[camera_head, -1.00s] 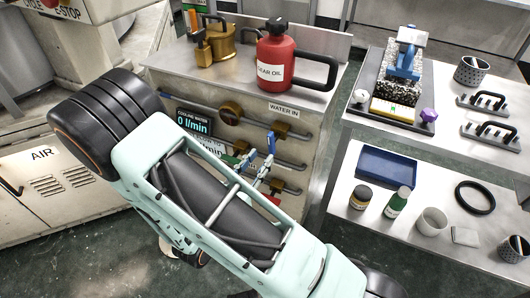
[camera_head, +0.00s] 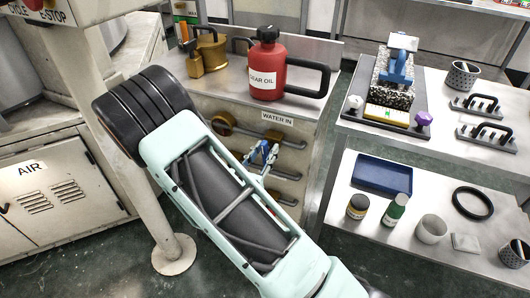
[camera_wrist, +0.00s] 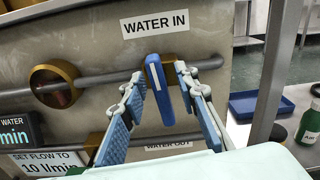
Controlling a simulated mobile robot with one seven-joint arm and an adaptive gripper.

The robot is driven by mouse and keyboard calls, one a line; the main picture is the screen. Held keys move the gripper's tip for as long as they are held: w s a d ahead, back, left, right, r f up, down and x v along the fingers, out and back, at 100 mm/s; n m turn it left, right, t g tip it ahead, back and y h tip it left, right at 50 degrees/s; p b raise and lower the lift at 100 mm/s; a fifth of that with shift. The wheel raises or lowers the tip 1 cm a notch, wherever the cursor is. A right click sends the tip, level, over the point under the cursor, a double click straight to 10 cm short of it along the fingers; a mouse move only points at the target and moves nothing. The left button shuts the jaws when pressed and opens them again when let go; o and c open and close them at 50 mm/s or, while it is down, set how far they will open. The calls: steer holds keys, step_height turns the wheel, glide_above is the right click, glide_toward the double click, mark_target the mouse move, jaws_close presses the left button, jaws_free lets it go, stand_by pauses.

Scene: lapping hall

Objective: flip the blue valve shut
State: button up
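The blue valve handle (camera_wrist: 159,88) is in the middle of the wrist view, on the upper pipe (camera_wrist: 105,80) under the "WATER IN" label (camera_wrist: 155,23). It stands roughly upright in the picture, across the line of the pipe. My gripper (camera_wrist: 161,80) is open, with one blue-padded finger on each side of the handle. Gaps show between handle and pads; I cannot tell how deep the handle sits between them. In the head view, my gripper (camera_head: 264,155) is at the panel below the "WATER IN" label, small and partly hidden by my arm.
A brass fitting (camera_wrist: 55,85) sits on the same pipe to the left. The flow display (camera_wrist: 15,135) and the "SET FLOW TO" sign (camera_wrist: 48,162) are at lower left. A red gear oil can (camera_head: 267,70) stands on the cabinet above. A shelf with a blue tray (camera_head: 382,174) is at right.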

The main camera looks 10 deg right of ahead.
steer(key=shift+c, duration=0.6)
jaws_close()
steer(key=shift+m, duration=0.8)
steer(key=shift+o, duration=0.6)
jaws_free()
steer(key=v, duration=1.2)
